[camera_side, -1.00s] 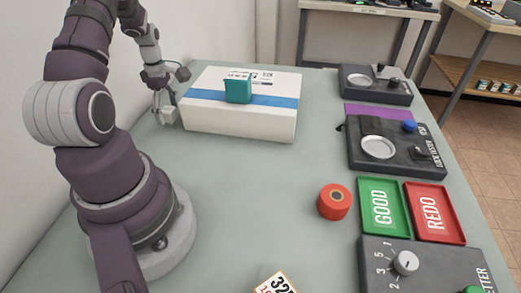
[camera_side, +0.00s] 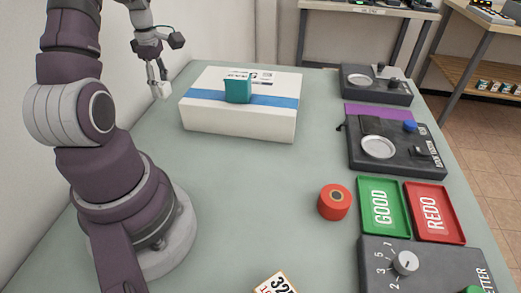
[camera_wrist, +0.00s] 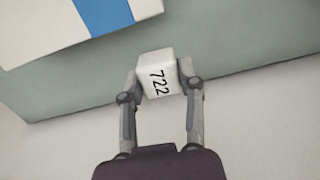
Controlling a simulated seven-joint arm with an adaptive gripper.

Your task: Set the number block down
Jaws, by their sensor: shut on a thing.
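The number block is a small white cube marked 722 (camera_wrist: 157,77). In the wrist view it sits between both fingertips of my gripper (camera_wrist: 162,84), which is shut on it. In the side view my gripper (camera_side: 158,82) is at the upper left, with the white block (camera_side: 162,90) at its fingertips. The block is held up off the table, left of the white box with a blue stripe (camera_side: 235,119).
A red roll (camera_side: 335,202) stands mid-table. The green GOOD tray (camera_side: 398,222) and red REDO tray (camera_side: 431,232) are at right, among dark devices with dials and round plates (camera_side: 378,148). A wall is close on the left. The table's middle (camera_side: 250,190) is clear.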

